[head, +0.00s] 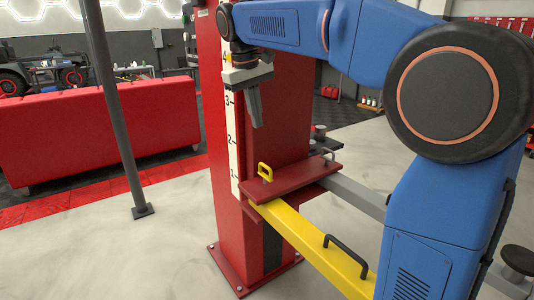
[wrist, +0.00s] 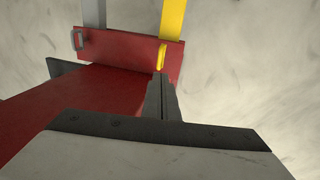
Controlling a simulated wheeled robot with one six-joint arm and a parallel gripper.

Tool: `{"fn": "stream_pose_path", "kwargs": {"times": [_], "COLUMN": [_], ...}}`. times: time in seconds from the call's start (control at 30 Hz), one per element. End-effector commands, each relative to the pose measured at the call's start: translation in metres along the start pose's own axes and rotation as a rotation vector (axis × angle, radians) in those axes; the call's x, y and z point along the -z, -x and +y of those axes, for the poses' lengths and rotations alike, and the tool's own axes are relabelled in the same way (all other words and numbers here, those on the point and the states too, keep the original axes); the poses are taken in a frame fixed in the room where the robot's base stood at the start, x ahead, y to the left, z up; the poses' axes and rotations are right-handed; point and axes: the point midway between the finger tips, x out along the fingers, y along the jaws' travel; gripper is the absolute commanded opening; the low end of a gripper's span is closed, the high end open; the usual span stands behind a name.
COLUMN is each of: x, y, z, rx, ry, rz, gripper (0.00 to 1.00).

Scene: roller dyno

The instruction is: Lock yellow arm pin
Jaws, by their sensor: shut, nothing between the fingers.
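The yellow arm pin (head: 265,172) is a small yellow loop handle standing on top of the red carriage (head: 310,177). In the wrist view the yellow pin (wrist: 162,56) shows near the right end of the carriage (wrist: 122,52), just beyond my fingertips. The yellow arm (head: 300,232) runs from under the carriage toward the lower right and carries a black handle (head: 346,254). My gripper (head: 257,122) points down, shut and empty, above the pin and apart from it. In the wrist view my gripper (wrist: 158,78) overlaps the pin's near end; the gap cannot be judged there.
A red column (head: 225,205) with a numbered white scale (head: 232,140) stands close to my gripper. A grey arm (head: 356,195) leaves the carriage beside the yellow one, with a grey handle (wrist: 78,40). A dark post (head: 115,110) and red barrier (head: 60,140) stand left.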

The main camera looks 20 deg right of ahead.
Motion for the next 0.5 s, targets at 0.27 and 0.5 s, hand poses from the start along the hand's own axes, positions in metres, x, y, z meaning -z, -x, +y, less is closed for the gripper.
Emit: {"fn": "stream_pose_path", "kwargs": {"times": [0.27, 0.5], "x": [0.0017, 0.0015], "y": [0.0003, -0.0057], "z": [-0.0003, -0.0003], "rx": [-0.001, -0.001], "ry": [0.002, 0.001], "rz": [-0.003, -0.003], "gripper": [0.0, 0.0]}}
